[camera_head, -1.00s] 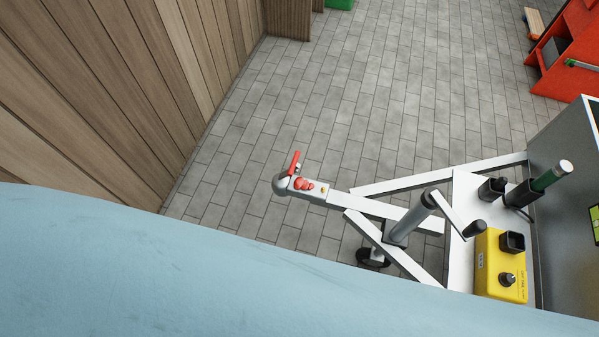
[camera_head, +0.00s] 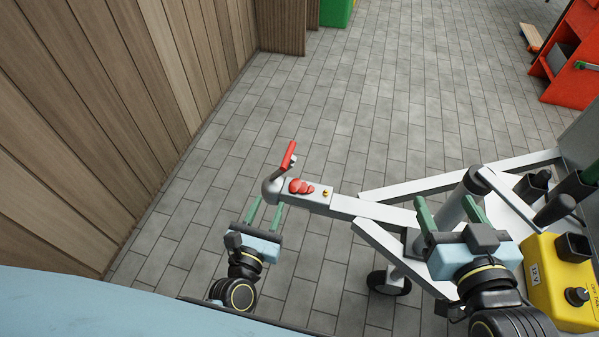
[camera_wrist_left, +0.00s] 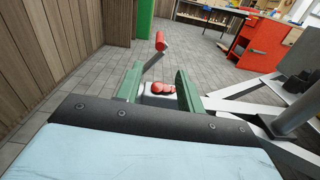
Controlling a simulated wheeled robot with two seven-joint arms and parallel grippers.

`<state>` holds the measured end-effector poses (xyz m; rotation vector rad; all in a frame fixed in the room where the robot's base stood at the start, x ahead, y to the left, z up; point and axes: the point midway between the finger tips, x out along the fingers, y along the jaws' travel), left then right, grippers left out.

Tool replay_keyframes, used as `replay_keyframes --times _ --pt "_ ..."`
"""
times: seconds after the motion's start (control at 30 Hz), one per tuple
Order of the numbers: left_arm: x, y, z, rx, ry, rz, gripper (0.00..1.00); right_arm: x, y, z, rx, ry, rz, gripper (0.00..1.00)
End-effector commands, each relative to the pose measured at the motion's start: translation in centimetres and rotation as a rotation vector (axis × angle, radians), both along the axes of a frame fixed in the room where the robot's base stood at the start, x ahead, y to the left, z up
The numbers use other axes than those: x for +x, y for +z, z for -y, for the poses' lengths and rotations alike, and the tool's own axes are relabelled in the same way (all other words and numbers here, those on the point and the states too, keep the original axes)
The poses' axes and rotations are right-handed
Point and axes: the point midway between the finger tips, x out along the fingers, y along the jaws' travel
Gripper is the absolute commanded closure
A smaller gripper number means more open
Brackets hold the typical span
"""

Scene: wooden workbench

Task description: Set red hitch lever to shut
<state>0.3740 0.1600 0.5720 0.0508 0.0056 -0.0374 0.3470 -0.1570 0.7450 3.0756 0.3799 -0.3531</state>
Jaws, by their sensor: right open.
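The red hitch lever (camera_head: 288,155) stands tilted upward on the grey coupling head (camera_head: 271,188) at the left end of the trailer drawbar (camera_head: 375,210). Red knobs (camera_head: 300,186) sit on the coupling just right of it. My left gripper (camera_head: 265,213) is open and empty, just below and in front of the coupling. In the left wrist view, the lever (camera_wrist_left: 160,43) rises beyond and between the open green fingers (camera_wrist_left: 155,82), apart from them. My right gripper (camera_head: 450,212) is open over the drawbar frame near the jack post, with nothing visible between its fingers.
The jack post with its crank (camera_head: 466,190) and a yellow 12 V box (camera_head: 562,280) stand at the right. A wooden wall (camera_head: 80,120) runs along the left. The paved floor (camera_head: 390,90) behind the coupling is clear. A red cabinet (camera_head: 573,60) is at the far right.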

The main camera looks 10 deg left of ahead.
Motion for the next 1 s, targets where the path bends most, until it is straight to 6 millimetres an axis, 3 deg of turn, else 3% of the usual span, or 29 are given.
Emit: replay_keyframes --times 0.27,0.7,1.0 --pt "3.3 0.3 0.1 -0.027 0.007 0.011 0.62 0.4 2.6 -0.6 0.043 0.011 0.149 0.36" --pt "10.6 0.1 0.3 -0.024 0.006 0.007 0.62 -0.5 9.4 -1.6 0.170 0.037 0.556 0.36" --pt "13.2 0.1 0.4 -0.022 0.004 0.005 0.62 -1.4 11.2 -1.6 0.213 0.042 0.693 0.36"
